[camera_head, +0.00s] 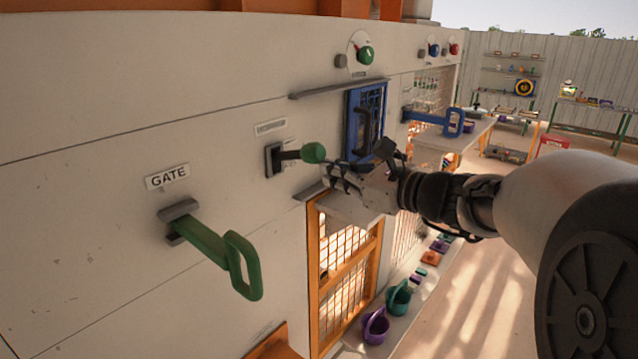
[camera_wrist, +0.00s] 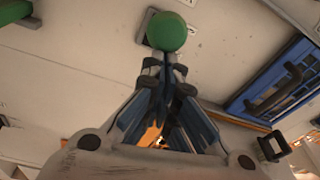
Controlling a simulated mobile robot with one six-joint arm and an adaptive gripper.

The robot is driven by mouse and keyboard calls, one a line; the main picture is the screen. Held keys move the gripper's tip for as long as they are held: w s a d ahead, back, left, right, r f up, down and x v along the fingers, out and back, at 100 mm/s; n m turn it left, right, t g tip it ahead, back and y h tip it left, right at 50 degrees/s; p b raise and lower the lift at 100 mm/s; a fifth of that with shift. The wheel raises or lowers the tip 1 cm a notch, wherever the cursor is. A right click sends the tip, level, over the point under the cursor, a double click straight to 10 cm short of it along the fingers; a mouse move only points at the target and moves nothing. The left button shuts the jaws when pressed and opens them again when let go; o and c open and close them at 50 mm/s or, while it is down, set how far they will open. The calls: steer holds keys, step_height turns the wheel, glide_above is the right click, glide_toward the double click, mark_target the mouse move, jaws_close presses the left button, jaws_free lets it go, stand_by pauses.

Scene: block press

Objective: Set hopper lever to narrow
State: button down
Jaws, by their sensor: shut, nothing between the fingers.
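The hopper lever (camera_head: 290,155) sticks out of a dark slotted plate on the pale machine panel, under a small label too blurred to read. It ends in a green ball knob (camera_head: 314,152). The knob also shows at the top of the wrist view (camera_wrist: 168,31) and hides most of the lever there. My gripper (camera_head: 336,174) is shut and empty, just right of and slightly below the knob. In the wrist view my fingertips (camera_wrist: 165,66) meet just below the knob; I cannot tell whether they touch it.
A green gate handle (camera_head: 222,250) juts out at the lower left. A blue barred hatch (camera_head: 365,125) is close behind my gripper, with a blue handle (camera_head: 440,120) farther right. An orange-framed mesh door (camera_head: 345,270) is below.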

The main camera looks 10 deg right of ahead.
step_height(320, 180, up, 4)
steer(key=shift+a+f+p, duration=0.1)
steer(key=shift+f+p, duration=0.1)
steer(key=shift+p, duration=0.5)
steer(key=shift+f, duration=0.15)
